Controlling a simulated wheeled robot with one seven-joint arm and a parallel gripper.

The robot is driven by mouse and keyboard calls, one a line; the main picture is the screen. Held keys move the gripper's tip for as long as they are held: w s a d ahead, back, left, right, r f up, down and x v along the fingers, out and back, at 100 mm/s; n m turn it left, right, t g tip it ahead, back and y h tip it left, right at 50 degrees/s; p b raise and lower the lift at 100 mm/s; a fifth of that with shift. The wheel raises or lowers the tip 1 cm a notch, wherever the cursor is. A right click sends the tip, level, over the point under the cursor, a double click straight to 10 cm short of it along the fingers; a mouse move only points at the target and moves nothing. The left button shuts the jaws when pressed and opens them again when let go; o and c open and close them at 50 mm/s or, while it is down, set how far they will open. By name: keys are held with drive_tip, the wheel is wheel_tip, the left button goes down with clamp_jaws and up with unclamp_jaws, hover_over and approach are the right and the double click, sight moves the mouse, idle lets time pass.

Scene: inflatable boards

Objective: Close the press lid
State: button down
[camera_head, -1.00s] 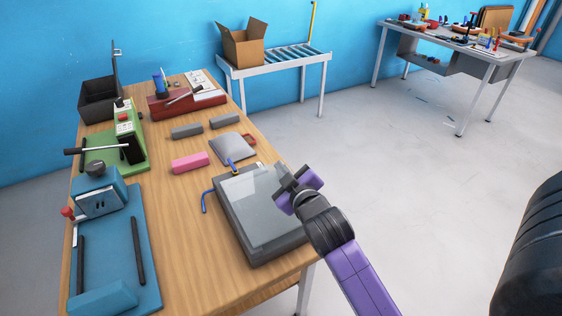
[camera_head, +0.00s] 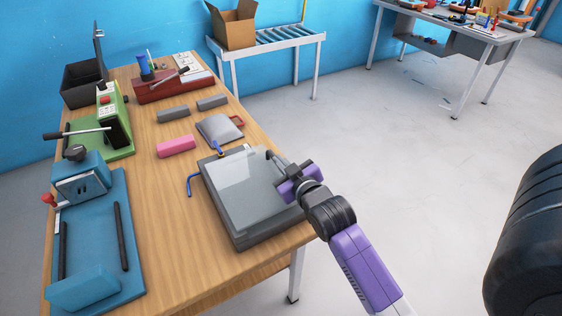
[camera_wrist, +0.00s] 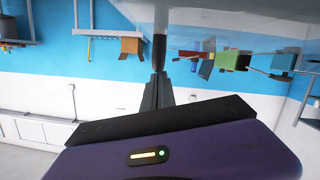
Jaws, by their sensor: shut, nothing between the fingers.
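The press looks like a flat grey box (camera_head: 228,215) lying at the table's right front edge. Its pale, see-through lid panel (camera_head: 250,188) lies over the top of the base. I cannot tell whether the lid is fully down or slightly raised. My purple and black gripper (camera_head: 270,156) is at the press's right side, shut and empty, its dark fingers against or just above the lid. In the wrist view the shut fingers (camera_wrist: 158,78) point toward a pale, glassy surface (camera_wrist: 230,15) across the top. Contact cannot be made out. My wrist hides part of the press's right edge.
On the wooden table (camera_head: 160,220) stand a blue machine (camera_head: 100,240), a green lever machine (camera_head: 112,125) and a red tool (camera_head: 175,88). A pink block (camera_head: 176,146), grey blocks and a grey pad (camera_head: 218,131) lie behind the press.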

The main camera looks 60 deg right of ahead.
drive_tip(key=shift+s+f, duration=0.2)
drive_tip(key=shift+f, duration=0.25)
drive_tip(key=shift+s+a, duration=0.1)
drive_tip(key=shift+s, duration=0.1)
drive_tip(key=v, duration=0.3)
drive_tip(key=b+v, duration=0.1)
drive_tip(key=v, duration=0.2)
drive_tip(key=shift+w+r, duration=0.1)
drive_tip(key=shift+r, duration=0.15)
drive_tip(key=shift+s+a+r, duration=0.35)
drive_tip(key=shift+s+a, duration=0.05)
drive_tip(key=shift+a, duration=0.05)
